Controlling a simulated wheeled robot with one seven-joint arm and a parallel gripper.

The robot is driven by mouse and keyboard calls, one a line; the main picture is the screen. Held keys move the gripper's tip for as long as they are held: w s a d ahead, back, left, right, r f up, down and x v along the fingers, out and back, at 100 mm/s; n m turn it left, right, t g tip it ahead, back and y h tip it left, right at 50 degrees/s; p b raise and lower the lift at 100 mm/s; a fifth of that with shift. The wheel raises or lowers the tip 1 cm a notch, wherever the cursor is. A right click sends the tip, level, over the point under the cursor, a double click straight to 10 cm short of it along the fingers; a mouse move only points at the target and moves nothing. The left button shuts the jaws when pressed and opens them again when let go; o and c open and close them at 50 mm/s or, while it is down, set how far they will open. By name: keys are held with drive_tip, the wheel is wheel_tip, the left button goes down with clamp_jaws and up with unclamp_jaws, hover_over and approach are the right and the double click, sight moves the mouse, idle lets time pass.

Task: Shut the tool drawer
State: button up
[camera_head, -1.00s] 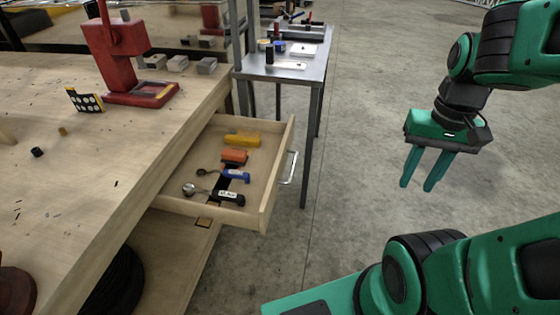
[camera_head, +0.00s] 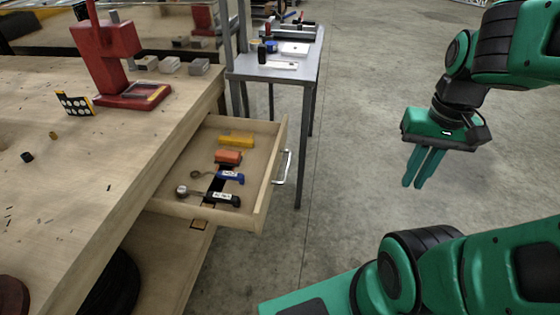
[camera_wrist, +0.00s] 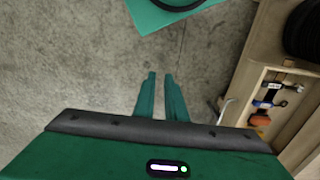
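The wooden tool drawer (camera_head: 268,195) is pulled out from under the workbench. A metal bar handle (camera_head: 283,167) is on its front. Inside lie a yellow item (camera_head: 236,141), an orange item (camera_head: 228,157) and tools with blue and black handles. My gripper (camera_head: 414,186) hangs over the floor well to the right of the drawer, fingers down and empty. A narrow gap shows between its fingers, also in the wrist view (camera_wrist: 160,75). There the drawer (camera_wrist: 246,98) and handle (camera_wrist: 223,108) are at the right, apart from the fingers.
The wooden workbench (camera_head: 90,150) carries a red press (camera_head: 105,55) and small blocks. A grey metal table (camera_head: 270,70) with tools stands behind the drawer; its leg is close to the drawer's far corner. The concrete floor (camera_head: 345,150) between drawer and gripper is clear.

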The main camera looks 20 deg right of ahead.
drive_tip(key=w+f+t, duration=0.1)
drive_tip(key=w+f, duration=0.1)
drive_tip(key=w, duration=0.4)
drive_tip(key=w+f+n+t, duration=0.1)
drive_tip(key=w+f, duration=0.1)
drive_tip(key=w, duration=0.4)
drive_tip(key=w+f, duration=0.2)
drive_tip(key=w, duration=0.4)
drive_tip(key=shift+w+f+n+t, duration=0.15)
drive_tip(key=shift+f+n+t, duration=0.05)
drive_tip(key=shift+n+t, duration=0.2)
clamp_jaws()
drive_tip(key=w+a+f+t+y, duration=0.1)
drive_tip(key=w+a+f+t, duration=0.1)
drive_tip(key=w+a+f, duration=0.3)
drive_tip(key=w+a+f+t+y, duration=0.1)
drive_tip(key=w+a+f, duration=0.5)
drive_tip(key=w+f, duration=0.7)
drive_tip(key=w+t, duration=0.1)
drive_tip(key=w, duration=0.7)
drive_tip(key=shift+f+y, duration=0.25)
drive_tip(key=shift+y, duration=0.05)
drive_tip(key=shift+a, duration=0.1)
